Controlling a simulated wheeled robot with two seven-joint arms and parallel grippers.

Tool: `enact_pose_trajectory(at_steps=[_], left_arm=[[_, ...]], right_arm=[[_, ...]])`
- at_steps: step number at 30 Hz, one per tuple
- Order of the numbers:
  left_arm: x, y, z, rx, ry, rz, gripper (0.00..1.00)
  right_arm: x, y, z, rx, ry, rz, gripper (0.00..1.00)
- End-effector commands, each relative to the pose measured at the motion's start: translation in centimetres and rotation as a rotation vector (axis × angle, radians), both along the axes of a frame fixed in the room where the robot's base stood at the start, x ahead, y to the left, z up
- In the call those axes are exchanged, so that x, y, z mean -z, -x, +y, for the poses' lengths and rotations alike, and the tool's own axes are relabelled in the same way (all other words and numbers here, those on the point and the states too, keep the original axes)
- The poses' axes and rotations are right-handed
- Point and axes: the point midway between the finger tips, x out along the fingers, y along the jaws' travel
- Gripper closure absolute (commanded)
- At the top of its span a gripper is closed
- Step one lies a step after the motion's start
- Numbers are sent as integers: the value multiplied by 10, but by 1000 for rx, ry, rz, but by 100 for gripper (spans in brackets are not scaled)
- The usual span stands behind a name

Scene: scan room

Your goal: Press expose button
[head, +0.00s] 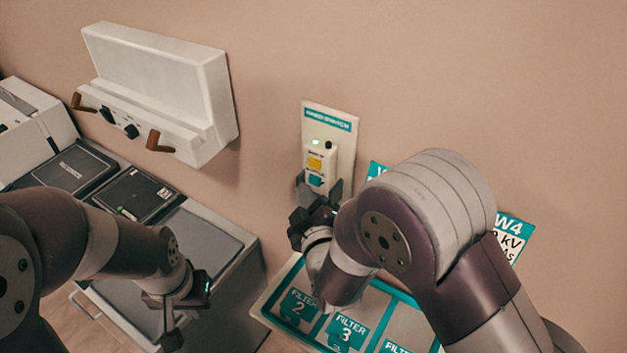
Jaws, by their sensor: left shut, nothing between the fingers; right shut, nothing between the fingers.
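A hand-switch unit (315,165) sits on a pale wall plate (344,138) with a teal header strip. It carries a yellow button (315,162), a teal button (315,180) below it and a lit green lamp near its top. The button labels are too small to read. A grey cradle (336,191) is around the unit's lower end. My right gripper (312,211) is shut and empty, just below the unit and close to the cradle; I cannot tell whether it touches. My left gripper (184,304) is shut and empty over the grey cabinet, away from the switch.
A teal-edged tray (262,308) with numbered filter cards lies below the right gripper. A white wall unit (160,80) with brown handles hangs at upper left. Dark panels lie on the cabinet (212,232). My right arm partly covers teal wall signs (515,232). The upper wall is clear.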

Motion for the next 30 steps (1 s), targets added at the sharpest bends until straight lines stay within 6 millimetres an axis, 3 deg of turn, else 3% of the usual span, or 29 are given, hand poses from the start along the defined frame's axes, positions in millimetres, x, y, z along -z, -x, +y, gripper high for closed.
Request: enact_pose_trajectory(at_steps=[30], left_arm=[[3, 0, 0, 0, 0, 0, 100]], right_arm=[[0, -10, -7, 0, 0, 0, 100]])
